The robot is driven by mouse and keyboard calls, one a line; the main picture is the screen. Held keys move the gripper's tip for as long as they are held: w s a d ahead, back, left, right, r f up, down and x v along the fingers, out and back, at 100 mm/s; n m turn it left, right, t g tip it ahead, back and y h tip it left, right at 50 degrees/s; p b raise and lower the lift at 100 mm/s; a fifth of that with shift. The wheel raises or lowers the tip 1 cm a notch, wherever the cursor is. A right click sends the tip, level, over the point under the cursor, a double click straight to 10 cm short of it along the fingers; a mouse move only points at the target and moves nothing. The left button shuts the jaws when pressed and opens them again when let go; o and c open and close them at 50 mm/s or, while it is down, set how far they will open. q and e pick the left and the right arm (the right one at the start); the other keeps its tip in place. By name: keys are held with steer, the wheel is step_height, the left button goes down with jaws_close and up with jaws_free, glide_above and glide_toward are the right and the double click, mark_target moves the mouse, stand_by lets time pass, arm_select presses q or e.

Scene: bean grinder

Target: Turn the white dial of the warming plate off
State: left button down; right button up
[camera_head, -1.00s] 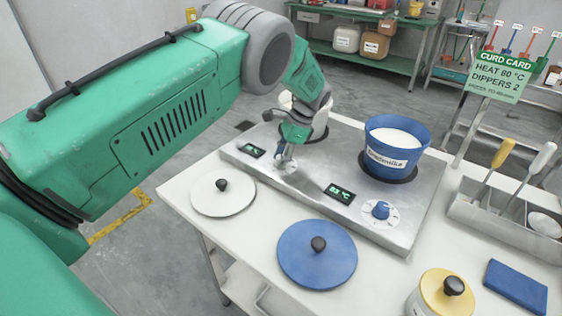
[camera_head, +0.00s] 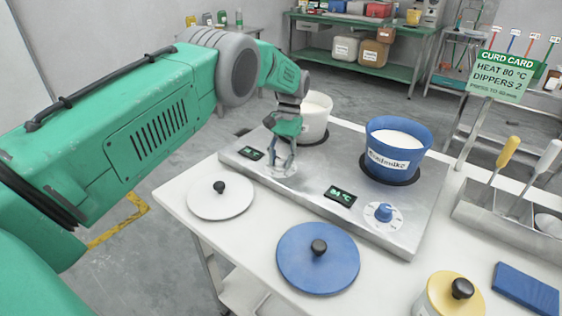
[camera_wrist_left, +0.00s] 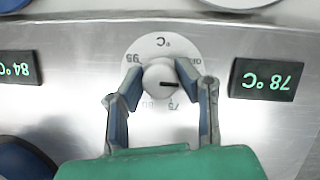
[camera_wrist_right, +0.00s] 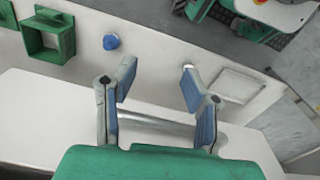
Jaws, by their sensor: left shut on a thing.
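The white dial (camera_wrist_left: 160,77) is on the front of the steel warming plate (camera_head: 315,188), below the white pot (camera_head: 314,118). My left gripper (camera_head: 283,168) reaches down onto it from above. In the left wrist view, its two fingers (camera_wrist_left: 162,82) are on either side of the dial knob, shut on it. The black pointer mark points to the right in that view, between the OFF mark and 75. The display beside it (camera_wrist_left: 265,79) reads 78 °C. My right gripper (camera_wrist_right: 158,85) is open and empty, and out of the head view.
The blue dial (camera_head: 383,212) and blue pot of milk (camera_head: 396,150) are on the plate's right half. A white lid (camera_head: 221,200), a blue lid (camera_head: 318,258) and a yellow-lidded jar (camera_head: 452,296) sit in front. A tool caddy (camera_head: 490,213) stands at right.

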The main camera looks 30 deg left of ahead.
arm_select(q)
steer(key=n, duration=0.1)
steer(key=n+h, duration=0.1)
steer(key=shift+w+r+n+t, duration=0.2)
steer(key=shift+n+t, duration=0.1)
steer(key=shift+n, duration=0.1)
steer(key=shift+n+t+h+p, duration=0.3)
steer(key=shift+n+h+p, duration=0.3)
steer(key=shift+n, duration=1.3)
steer(key=c, duration=1.3)
jaws_free()
steer(key=shift+c, duration=0.2)
steer(key=shift+o, duration=0.7)
steer(key=shift+f, duration=0.2)
steer(key=shift+a+r, duration=0.15)
steer(key=shift+r, duration=0.15)
steer(key=v, duration=0.6)
steer(key=shift+w+a+r, duration=0.2)
steer(key=shift+w+r, duration=0.1)
steer(key=shift+w, duration=0.05)
